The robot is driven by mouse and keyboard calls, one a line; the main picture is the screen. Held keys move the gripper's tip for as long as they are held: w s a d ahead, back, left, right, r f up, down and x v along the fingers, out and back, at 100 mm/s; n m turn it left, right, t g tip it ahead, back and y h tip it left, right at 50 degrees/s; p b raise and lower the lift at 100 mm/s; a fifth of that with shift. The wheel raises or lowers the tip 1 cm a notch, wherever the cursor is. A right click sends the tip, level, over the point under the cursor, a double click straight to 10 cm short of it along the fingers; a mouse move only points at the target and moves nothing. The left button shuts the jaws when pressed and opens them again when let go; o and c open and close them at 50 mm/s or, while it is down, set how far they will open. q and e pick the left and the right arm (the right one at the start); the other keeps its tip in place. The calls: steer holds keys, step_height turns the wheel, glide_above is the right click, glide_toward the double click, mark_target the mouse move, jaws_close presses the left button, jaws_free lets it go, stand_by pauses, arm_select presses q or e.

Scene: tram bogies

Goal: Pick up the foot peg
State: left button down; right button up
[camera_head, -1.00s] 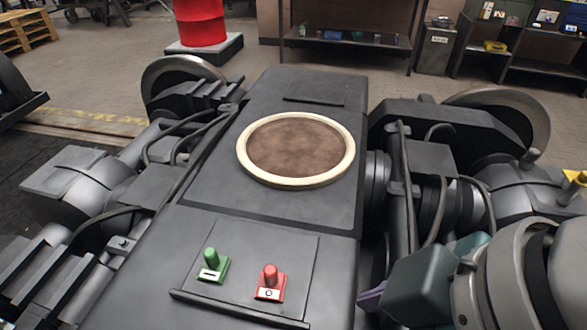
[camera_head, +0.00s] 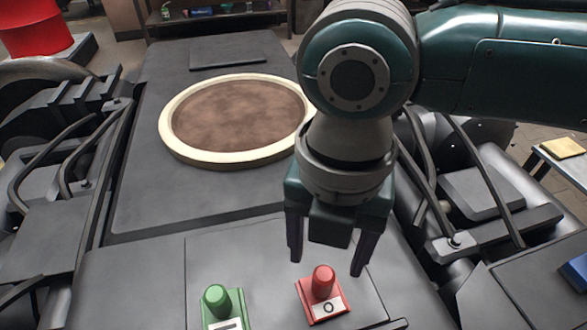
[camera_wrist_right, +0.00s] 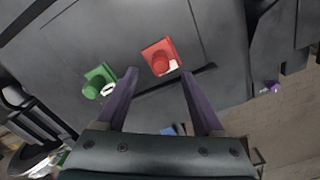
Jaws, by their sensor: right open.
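A red peg on a square base with a white label reading 0 (camera_head: 322,283) stands upright on the dark bogie plate. A green peg on a similar base (camera_head: 217,301) stands to its left. Which of them is the foot peg I cannot tell. The right wrist view also shows the red peg (camera_wrist_right: 160,57) and the green peg (camera_wrist_right: 97,82). My right gripper (camera_head: 327,263) points down, open and empty, with its fingertips near the red peg's top. In the right wrist view the red peg appears just beyond the gap between the fingertips. My left gripper is out of view.
A cream ring around a brown disc (camera_head: 166,133) lies on the plate behind the pegs. Cables and grey bogie parts flank both sides. A low ridge runs beside the red peg in the right wrist view. A red drum (camera_head: 35,28) stands at the back left.

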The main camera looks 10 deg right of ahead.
mark_target(324, 275)
step_height(324, 275, down, 5)
steer(key=shift+s+r+b, duration=0.1)
steer(key=shift+s+b, duration=0.05)
steer(key=shift+b, duration=0.65)
steer(key=shift+f, duration=0.4)
jaws_close()
steer(key=shift+r, duration=0.1)
